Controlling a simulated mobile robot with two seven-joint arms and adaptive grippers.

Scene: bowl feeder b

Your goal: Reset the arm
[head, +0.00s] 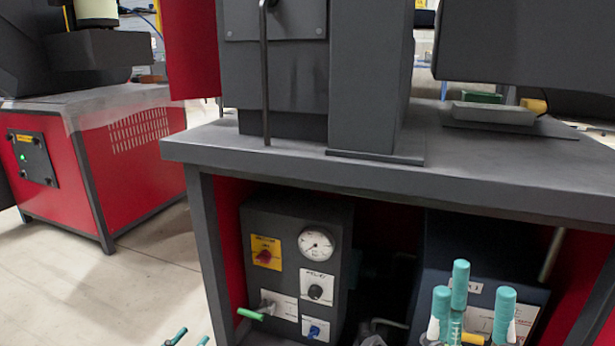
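The task names only the arm. My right gripper (474,300) is at the bottom right, in front of the lower part of the grey-and-red machine bench. Its teal-tipped fingers point up and stand apart, with nothing seen between them. Its palm and arm are cut off by the picture's bottom edge. My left gripper (189,339) shows only as small teal-tipped finger ends at the bottom edge, over the floor left of the bench. The rest of it is out of the picture.
A grey bench top (300,165) carries a dark machine column (365,80). A red machine (125,170) stands at the left. The floor (150,265) between them is clear.

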